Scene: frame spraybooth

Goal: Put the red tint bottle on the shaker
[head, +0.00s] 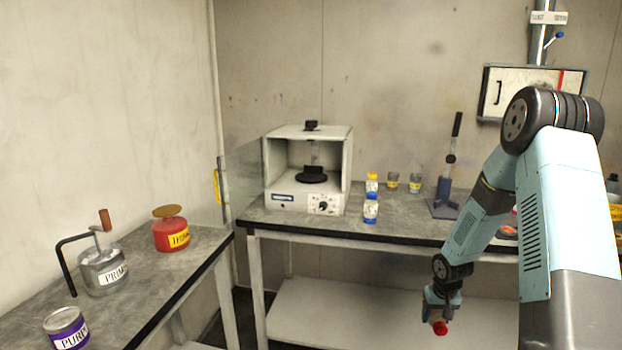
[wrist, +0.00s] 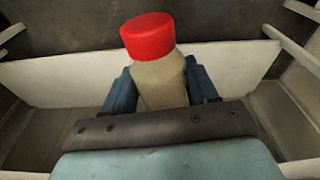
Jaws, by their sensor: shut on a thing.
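The red tint bottle has a red cap and a pale body. In the wrist view the bottle (wrist: 158,85) stands between the two blue fingers of my gripper (wrist: 162,92), which is shut on it. In the head view my gripper (head: 441,310) is low, in front of the back bench, and only the bottle's red cap (head: 440,328) shows clearly. The shaker (head: 308,202) is a white open-fronted box on the back bench, left of my gripper. Inside it are a black round plate (head: 311,179) and a black clamp above.
Blue-capped (head: 371,208) and yellow-capped (head: 372,182) bottles stand right of the shaker on the back bench (head: 400,228). A press-like stand (head: 446,190) is farther right. A clear door panel (head: 243,178) juts out on the shaker's left. The left bench (head: 140,290) holds several cans.

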